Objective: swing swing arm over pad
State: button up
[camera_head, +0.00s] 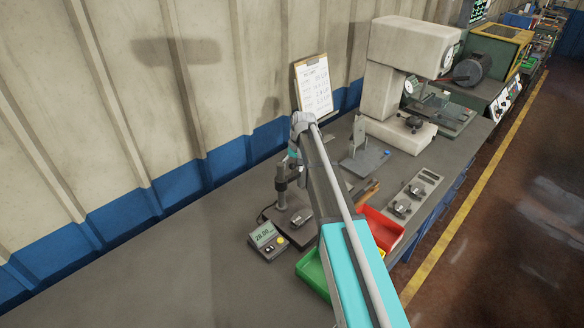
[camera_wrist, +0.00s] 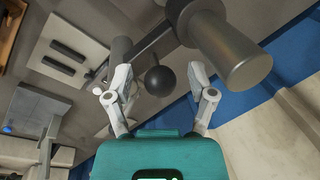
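My gripper is open in the wrist view (camera_wrist: 158,74), its two fingers apart on either side of a black ball knob (camera_wrist: 158,81). I cannot tell whether either finger touches the knob. Behind the knob, a thin bar, apparently the swing arm (camera_wrist: 152,42), runs between a thick grey cylinder and a smaller one. In the head view, a gauge stand's dark column (camera_head: 281,184) rises beside a base carrying a small metal piece, apparently the pad (camera_head: 300,218). My teal gripper (camera_head: 293,156) is above the stand, mostly hidden by my arm. The swing arm is not clear there.
A digital readout (camera_head: 268,238) stands left of the base. Red (camera_head: 382,228) and green (camera_head: 314,272) bins lie near the front edge. A fixture (camera_head: 363,158), a metal tray (camera_head: 413,194) and a tall press (camera_head: 395,80) are farther back. The bench's left part is clear.

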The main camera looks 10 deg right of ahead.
grip_shut()
jog(key=shift+a, duration=0.15)
jog(key=shift+d, duration=0.3)
